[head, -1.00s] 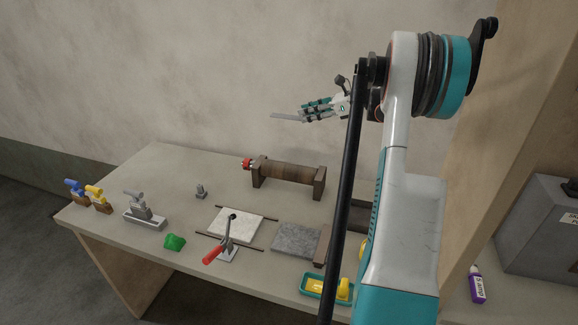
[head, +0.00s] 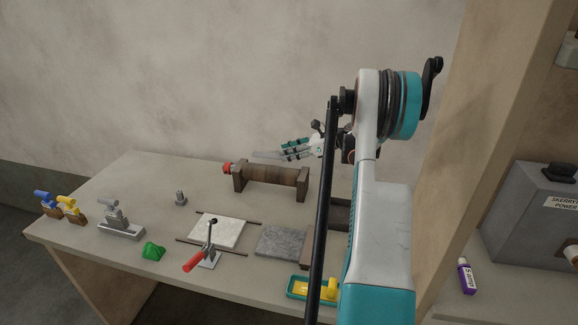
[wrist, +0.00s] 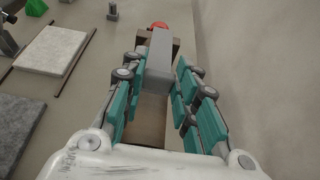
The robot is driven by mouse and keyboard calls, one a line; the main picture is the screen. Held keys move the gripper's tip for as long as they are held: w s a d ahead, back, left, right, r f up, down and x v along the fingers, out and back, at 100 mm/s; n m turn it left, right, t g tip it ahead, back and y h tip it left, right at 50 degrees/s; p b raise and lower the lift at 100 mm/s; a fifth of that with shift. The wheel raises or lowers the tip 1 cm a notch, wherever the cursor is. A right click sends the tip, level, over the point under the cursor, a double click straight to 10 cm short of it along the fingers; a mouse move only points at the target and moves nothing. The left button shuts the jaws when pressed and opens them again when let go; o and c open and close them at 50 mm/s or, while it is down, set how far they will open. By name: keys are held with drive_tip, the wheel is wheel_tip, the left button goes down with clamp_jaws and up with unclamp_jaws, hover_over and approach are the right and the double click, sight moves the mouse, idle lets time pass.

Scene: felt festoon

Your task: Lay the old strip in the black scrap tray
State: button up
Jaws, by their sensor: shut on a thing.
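My gripper (head: 297,149) is shut on a flat grey strip (head: 266,155), which sticks out to the left past the fingertips. The strip also shows in the wrist view (wrist: 159,62) between the teal fingers. It is held in the air, in the picture just above the brown roller (head: 270,175). A dark tray (head: 341,203), probably the black scrap tray, lies on the bench to the right of the roller. My arm hides part of it, and I cannot see whether anything lies in it.
A white pad (head: 216,231), a grey slab (head: 283,241) and a red-handled lever clamp (head: 195,260) are in front of the roller. A teal tray with a yellow thing (head: 312,287) is at the front edge. Several tools stand at left. A wooden upright (head: 500,130) rises at right.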

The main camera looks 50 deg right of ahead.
sight(289, 169)
drive_tip(key=shift+f+b, duration=0.6)
drive_tip(key=shift+f, duration=1.55)
drive_tip(key=shift+f, duration=0.1)
drive_tip(key=shift+f, duration=0.15)
drive_tip(key=o, duration=0.8)
